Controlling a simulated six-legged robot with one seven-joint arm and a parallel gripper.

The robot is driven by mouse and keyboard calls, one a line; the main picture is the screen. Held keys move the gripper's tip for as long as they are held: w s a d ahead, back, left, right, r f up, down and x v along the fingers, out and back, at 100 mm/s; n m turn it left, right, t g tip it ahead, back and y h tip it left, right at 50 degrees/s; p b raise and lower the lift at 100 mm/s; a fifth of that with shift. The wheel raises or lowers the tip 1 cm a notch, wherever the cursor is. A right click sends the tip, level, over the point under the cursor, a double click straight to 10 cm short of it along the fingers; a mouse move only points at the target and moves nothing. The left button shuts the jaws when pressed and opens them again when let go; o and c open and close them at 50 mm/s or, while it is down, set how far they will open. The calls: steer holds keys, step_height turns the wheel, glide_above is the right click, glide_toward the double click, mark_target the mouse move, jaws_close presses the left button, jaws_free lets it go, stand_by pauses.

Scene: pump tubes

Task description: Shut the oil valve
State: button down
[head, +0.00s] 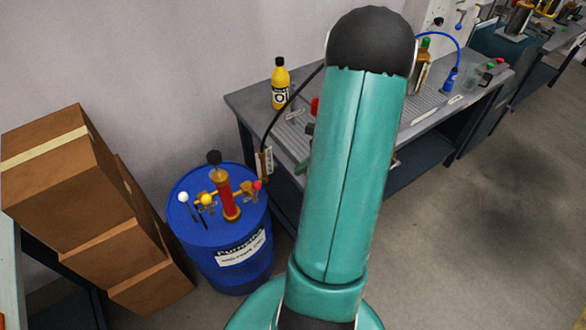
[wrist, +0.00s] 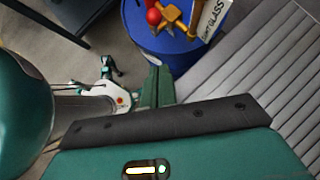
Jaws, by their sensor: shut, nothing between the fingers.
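A blue drum (head: 225,273) stands on the floor at the left of the bench. On its lid is a red pump (head: 229,198) with a black knob and brass fittings. A brass valve fitting with a red ball handle (head: 257,185) sits at the pump's right side. Yellow and white ball handles are on the left. I cannot tell which is the oil valve. The wrist view shows the red ball (wrist: 153,16) and brass fitting at the top. My gripper (wrist: 158,70) is shut and empty, apart from the red ball in the picture. In the head view my arm mostly hides it.
A grey ribbed bench (head: 245,98) runs behind my arm, carrying a yellow bottle (head: 280,88) and a blue bottle (head: 449,79). A dark hose runs from the bench area toward the drum. Stacked brown boxes (head: 90,190) stand left. Floor at right is clear.

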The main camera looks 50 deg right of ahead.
mark_target(260, 187)
steer(key=w+a+f, duration=0.6)
steer(key=w, duration=0.1)
steer(key=shift+w, duration=0.15)
steer(key=shift+a+f, duration=0.1)
steer(key=shift+w+a+r+h, duration=0.15)
steer(key=shift+a+r+h, duration=0.15)
steer(key=shift+a, duration=0.2)
steer(key=shift+w+a+r+h, duration=0.15)
steer(key=shift+a+h, duration=0.15)
steer(key=shift+a, duration=0.15)
steer(key=shift+d, duration=0.1)
